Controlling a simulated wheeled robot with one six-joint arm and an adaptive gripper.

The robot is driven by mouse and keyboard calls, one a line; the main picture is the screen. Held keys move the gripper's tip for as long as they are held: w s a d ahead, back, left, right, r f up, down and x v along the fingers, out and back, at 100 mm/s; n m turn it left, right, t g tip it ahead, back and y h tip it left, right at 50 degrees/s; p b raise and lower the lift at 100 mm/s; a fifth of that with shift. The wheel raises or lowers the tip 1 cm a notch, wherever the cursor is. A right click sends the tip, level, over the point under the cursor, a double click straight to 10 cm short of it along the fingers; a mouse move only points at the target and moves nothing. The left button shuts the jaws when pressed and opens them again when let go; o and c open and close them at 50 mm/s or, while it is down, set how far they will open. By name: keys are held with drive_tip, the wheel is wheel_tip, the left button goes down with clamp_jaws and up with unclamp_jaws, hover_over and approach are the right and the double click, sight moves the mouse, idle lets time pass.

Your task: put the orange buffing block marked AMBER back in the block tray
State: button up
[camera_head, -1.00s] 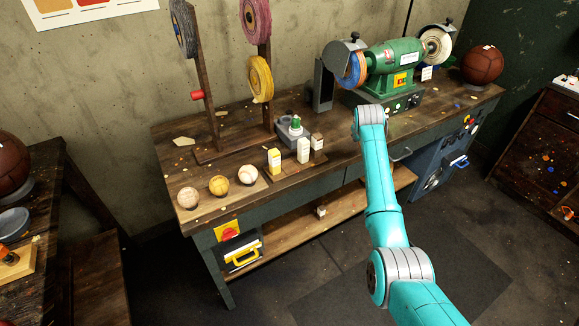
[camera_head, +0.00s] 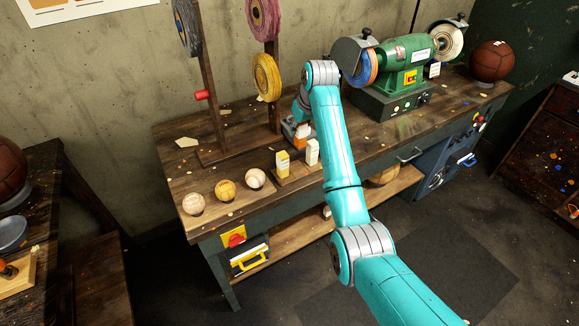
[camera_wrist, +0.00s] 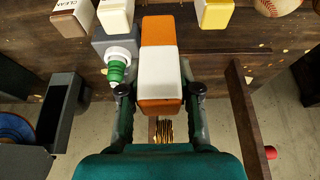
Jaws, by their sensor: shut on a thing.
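My gripper (camera_wrist: 160,92) is shut on an orange block with a white band (camera_wrist: 160,65), one jaw on each side. No lettering is readable on it. In the head view the orange block (camera_head: 301,141) shows behind my arm, above the back of the bench near a grey stand. The low wooden block tray (camera_head: 298,172) lies in front of it. A yellow-and-white block (camera_head: 282,163) and a cream block (camera_head: 312,151) stand on the tray with a gap between them. In the wrist view a block marked CLEAN (camera_wrist: 72,18) stands beside the cream one.
A grey stand with a green-and-white bottle (camera_wrist: 118,68) is close beside the held block. A wooden wheel-rack post (camera_wrist: 240,115) stands on the other side. Three balls (camera_head: 225,190) sit left of the tray. The green grinder (camera_head: 405,65) is to the right.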

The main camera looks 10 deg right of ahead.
sight(301, 143)
drive_tip(key=shift+s+a+f, duration=0.15)
drive_tip(key=shift+a+f, duration=0.1)
drive_tip(key=shift+a, duration=0.05)
drive_tip(key=shift+f, duration=4.8)
drive_tip(key=o, duration=0.7)
drive_tip(key=v, duration=1.2)
drive_tip(key=shift+r, duration=0.1)
